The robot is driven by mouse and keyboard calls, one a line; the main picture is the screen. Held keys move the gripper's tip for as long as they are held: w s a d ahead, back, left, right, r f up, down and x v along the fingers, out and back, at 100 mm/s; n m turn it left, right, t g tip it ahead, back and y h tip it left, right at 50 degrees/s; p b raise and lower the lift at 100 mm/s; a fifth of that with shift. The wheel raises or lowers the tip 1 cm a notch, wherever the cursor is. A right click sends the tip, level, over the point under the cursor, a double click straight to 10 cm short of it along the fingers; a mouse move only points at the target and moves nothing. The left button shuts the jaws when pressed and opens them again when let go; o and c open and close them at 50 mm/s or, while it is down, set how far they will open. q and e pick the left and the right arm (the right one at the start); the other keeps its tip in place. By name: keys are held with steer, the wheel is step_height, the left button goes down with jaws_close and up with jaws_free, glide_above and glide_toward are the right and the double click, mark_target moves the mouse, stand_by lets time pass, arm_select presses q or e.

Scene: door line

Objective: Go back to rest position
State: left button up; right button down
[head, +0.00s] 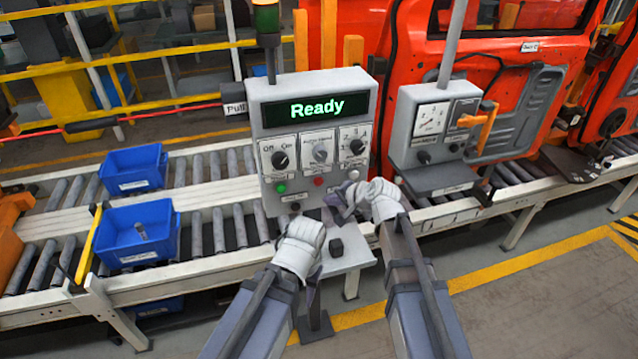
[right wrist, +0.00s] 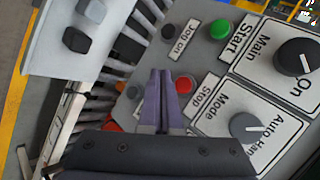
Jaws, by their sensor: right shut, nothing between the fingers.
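My right gripper (head: 338,203) is at the lower edge of the grey control panel (head: 262,95). In the right wrist view its purple fingers (right wrist: 160,100) are together and empty, with the red Stop button (right wrist: 183,85) just beside their tips in the picture; I cannot tell whether they touch the panel. My left arm comes in from the left below the panel, and its wrist (head: 299,246) shows, but its fingers are hidden. The panel's display (head: 317,107) reads "Ready".
Two blue bins (head: 133,170) (head: 118,247) stand on the roller conveyor (head: 235,240) at left. A gauge box (head: 400,125) and orange car doors (head: 400,60) are at right. Open floor lies at lower right.

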stand_by(0.5)
steer(key=s+f+n+g+h+b, duration=0.3)
steer(key=s+f+n+g+b, duration=0.4)
steer(key=s+f, duration=0.65)
steer(key=s+d+f+n+h+b, duration=0.4)
steer(key=s+f+b, duration=0.2)
steer(key=s, duration=0.5)
steer(key=shift+s+d+f+g+h, duration=0.3)
steer(key=shift+d+f+g+h, duration=0.1)
steer(key=shift+f, duration=0.2)
steer(key=shift+a, duration=0.15)
